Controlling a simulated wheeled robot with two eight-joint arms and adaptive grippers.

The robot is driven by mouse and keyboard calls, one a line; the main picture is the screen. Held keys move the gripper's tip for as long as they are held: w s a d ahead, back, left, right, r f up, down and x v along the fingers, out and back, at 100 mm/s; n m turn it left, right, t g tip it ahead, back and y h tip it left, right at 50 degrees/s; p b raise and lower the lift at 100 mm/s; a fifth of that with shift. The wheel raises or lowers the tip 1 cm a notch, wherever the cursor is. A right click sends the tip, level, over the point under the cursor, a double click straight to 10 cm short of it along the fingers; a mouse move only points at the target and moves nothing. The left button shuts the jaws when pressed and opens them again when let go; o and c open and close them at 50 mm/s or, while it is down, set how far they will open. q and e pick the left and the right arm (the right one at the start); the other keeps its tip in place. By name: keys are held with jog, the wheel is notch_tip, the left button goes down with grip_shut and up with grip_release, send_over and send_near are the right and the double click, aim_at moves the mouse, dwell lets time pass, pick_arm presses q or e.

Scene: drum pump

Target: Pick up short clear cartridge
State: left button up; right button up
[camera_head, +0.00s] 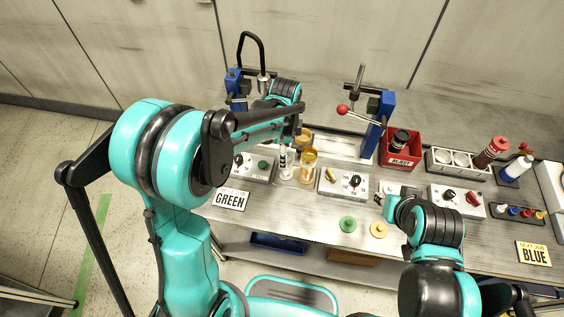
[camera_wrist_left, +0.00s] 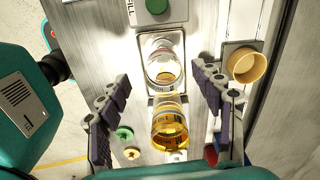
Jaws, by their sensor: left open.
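A short clear cartridge (camera_wrist_left: 164,62) stands on a metal plate in the left wrist view, seen from above. In the head view a clear cylinder (camera_head: 285,165) shows beneath my left forearm, partly covered. An amber cylinder (camera_wrist_left: 169,128) stands beside it and also shows in the head view (camera_head: 308,166). My left gripper (camera_wrist_left: 160,80) is open, with its dark padded fingers apart on either side of the clear cartridge and the amber cylinder; I see no contact. My right gripper (camera_head: 381,201) is low over the bench at right, its jaws too small to read.
A tan cup (camera_wrist_left: 246,64) stands close to one left finger. Grey control boxes (camera_head: 342,184) flank the cylinders. A blue press (camera_head: 378,122) with a red-knobbed lever and a red bin (camera_head: 400,150) stand behind. Green (camera_head: 347,224) and yellow (camera_head: 378,230) discs lie at the front.

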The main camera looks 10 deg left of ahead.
pick_arm(q)
notch_tip(320, 180, down, 3)
jog(key=shift+d+r+b, duration=0.1)
jog(key=shift+d+b, duration=0.05)
jog(key=shift+b, duration=0.2)
jog(key=f, duration=0.1)
jog(key=f+b, duration=0.1)
jog(key=f, duration=0.3)
jog(key=shift+w+d+b, duration=0.2)
jog(key=shift+w+b, duration=0.1)
jog(key=shift+r, duration=0.1)
jog(key=c, duration=1.2)
